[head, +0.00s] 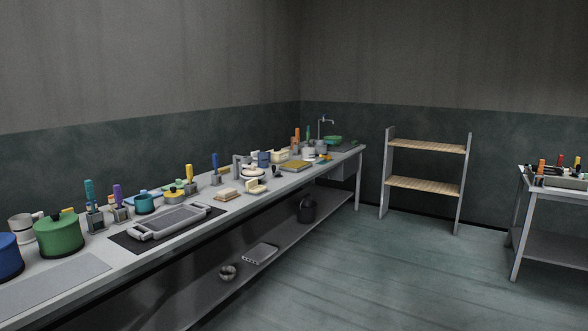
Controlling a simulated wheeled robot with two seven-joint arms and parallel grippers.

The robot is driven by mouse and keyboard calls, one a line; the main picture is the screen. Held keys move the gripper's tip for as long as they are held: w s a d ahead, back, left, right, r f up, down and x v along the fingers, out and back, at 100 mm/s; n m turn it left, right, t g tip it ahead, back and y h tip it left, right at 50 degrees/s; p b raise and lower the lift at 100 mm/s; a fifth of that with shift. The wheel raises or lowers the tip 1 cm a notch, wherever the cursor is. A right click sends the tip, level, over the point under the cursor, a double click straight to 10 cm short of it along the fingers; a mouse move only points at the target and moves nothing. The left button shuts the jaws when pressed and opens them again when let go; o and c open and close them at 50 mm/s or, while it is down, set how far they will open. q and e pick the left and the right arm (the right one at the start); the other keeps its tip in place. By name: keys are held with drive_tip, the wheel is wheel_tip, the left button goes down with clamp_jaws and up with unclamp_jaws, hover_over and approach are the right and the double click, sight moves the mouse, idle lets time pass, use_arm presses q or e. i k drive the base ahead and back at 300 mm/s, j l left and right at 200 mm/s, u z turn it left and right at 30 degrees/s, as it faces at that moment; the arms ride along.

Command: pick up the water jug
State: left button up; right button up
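I cannot tell for sure which thing is the water jug. A pale grey round vessel (20,224) stands at the bench's left end, partly hidden behind a blue pot (8,258) and a green pot (58,236). A small blue-grey vessel (263,159) stands farther along the bench, too small to make out well. A dark bucket-like vessel (306,211) stands on the lower shelf. Neither of my grippers is in view.
A long bench (85,252) along the left wall is crowded with tool holders, a grey tray (175,221) and dishes. A wooden-shelved rack (425,184) stands at the back. A side table (545,190) is at right. The floor between is clear.

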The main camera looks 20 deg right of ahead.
sight(263, 157)
drive_tip(key=i+l+z, duration=0.3)
drive_tip(key=i, duration=0.3)
drive_tip(key=i+l+z, duration=0.35)
drive_tip(key=i, duration=0.3)
drive_tip(key=i+z, duration=0.3)
drive_tip(key=i, duration=1.85)
drive_tip(key=i+l+u, duration=0.1)
drive_tip(key=i+u, duration=0.15)
drive_tip(key=i, duration=0.2)
drive_tip(key=i+l+u, duration=0.2)
drive_tip(key=i, duration=0.25)
drive_tip(key=i+l+u, duration=0.25)
drive_tip(key=i, duration=0.2)
drive_tip(key=i+l+u, duration=0.85)
